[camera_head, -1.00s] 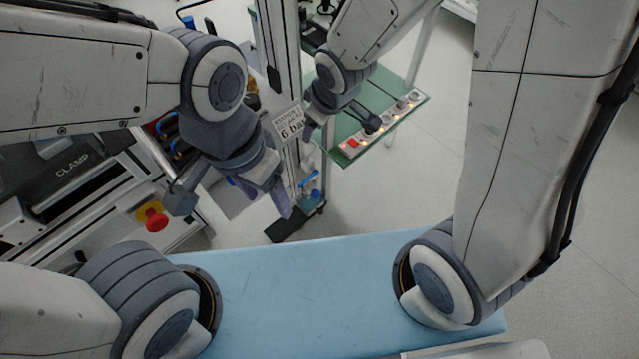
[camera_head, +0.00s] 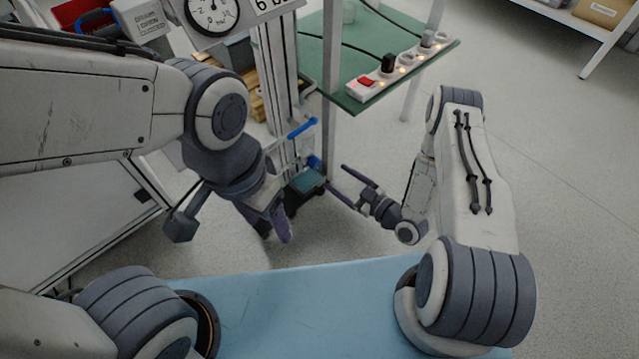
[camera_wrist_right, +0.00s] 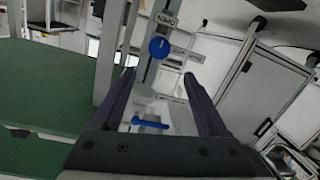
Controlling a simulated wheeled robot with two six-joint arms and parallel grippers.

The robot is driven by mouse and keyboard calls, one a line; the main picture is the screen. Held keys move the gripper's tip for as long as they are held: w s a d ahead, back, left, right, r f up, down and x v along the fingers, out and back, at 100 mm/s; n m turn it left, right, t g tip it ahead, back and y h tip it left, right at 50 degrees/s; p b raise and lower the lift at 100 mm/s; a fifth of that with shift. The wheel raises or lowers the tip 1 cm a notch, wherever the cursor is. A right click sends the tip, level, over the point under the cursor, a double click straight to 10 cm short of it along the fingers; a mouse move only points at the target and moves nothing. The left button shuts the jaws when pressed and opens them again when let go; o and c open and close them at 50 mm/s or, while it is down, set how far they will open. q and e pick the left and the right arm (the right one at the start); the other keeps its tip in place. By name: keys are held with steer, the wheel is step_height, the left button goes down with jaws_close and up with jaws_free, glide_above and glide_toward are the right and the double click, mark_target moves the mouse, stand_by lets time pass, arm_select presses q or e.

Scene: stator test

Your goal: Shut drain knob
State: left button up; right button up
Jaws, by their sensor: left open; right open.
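A round blue knob (camera_wrist_right: 159,47) with a small label beside it is on a grey post in the right wrist view. A blue lever handle (camera_wrist_right: 149,123) shows below it, between my fingers. In the head view a blue lever (camera_head: 302,128) and a lower blue part (camera_head: 314,162) are on the post. I cannot read which is the drain knob. My right gripper (camera_head: 337,178) is open and empty, just right of the post's lower end; its fingers (camera_wrist_right: 157,74) frame the post, apart from the round knob. My left gripper (camera_head: 272,222) is open, empty, left of and below the blue parts.
A green shelf (camera_head: 345,60) with a lit power strip (camera_head: 400,66) stands right of the post (camera_head: 282,90). A gauge (camera_head: 212,14) is at upper left. The floor (camera_head: 540,150) on the right is clear.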

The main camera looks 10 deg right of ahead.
mark_target(317, 166)
steer(key=shift+m+t, duration=0.5)
steer(key=shift+t, duration=0.4)
steer(key=w+a+b, duration=0.1)
steer(key=w+b, duration=0.1)
steer(key=w+a+f+b, duration=0.1)
steer(key=w+a+b, duration=0.1)
steer(key=w+a+f+b, duration=0.1)
steer(key=b, duration=0.1)
steer(key=shift+w+a+f, duration=0.25)
steer(key=shift+w, duration=0.15)
steer(key=shift+w+a+r, duration=0.1)
steer(key=shift+w+a, duration=0.2)
steer(key=shift+w, duration=0.15)
arm_select(q)
step_height(317, 166, down, 8)
steer(key=shift+r, duration=0.15)
steer(key=shift+r, duration=0.1)
arm_select(e)
jaws_close()
